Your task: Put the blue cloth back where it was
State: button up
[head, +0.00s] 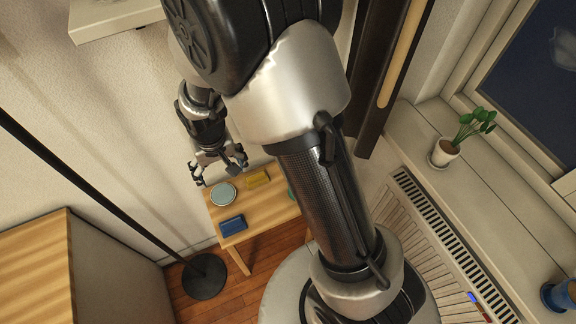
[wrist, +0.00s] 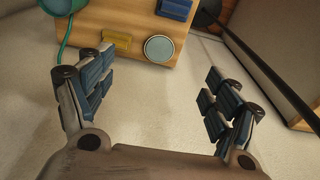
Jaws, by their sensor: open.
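A small dark-blue rectangular piece, apparently the folded blue cloth (head: 232,225), lies on the wooden table (head: 262,222) near its front left edge. It also shows at the top of the wrist view (wrist: 174,8), cut by the frame edge. My gripper (head: 218,172) is open and empty, above and beyond the table's far left end, apart from the cloth. In the wrist view, nothing lies between the spread fingers (wrist: 158,85).
A round pale-blue lidded or flat thing (head: 223,194) and a yellow block-like piece (head: 258,178) lie on the table. A teal thing (wrist: 63,5) is partly cut off. A black lamp base (head: 204,276) stands left. A potted plant (head: 445,152) is on the sill.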

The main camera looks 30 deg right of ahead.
notch_tip(320, 180, up, 10)
jog(key=s+d+f+t, duration=0.1)
jog(key=s+d, duration=0.2)
jog(key=s+d+r+t, duration=0.1)
jog(key=s+d+r, duration=0.2)
jog(key=s+r, duration=0.4)
jog(key=s+d+r+t, duration=0.1)
jog(key=s+d+r, duration=0.2)
jog(key=s+r, duration=0.4)
jog(key=s, duration=0.4)
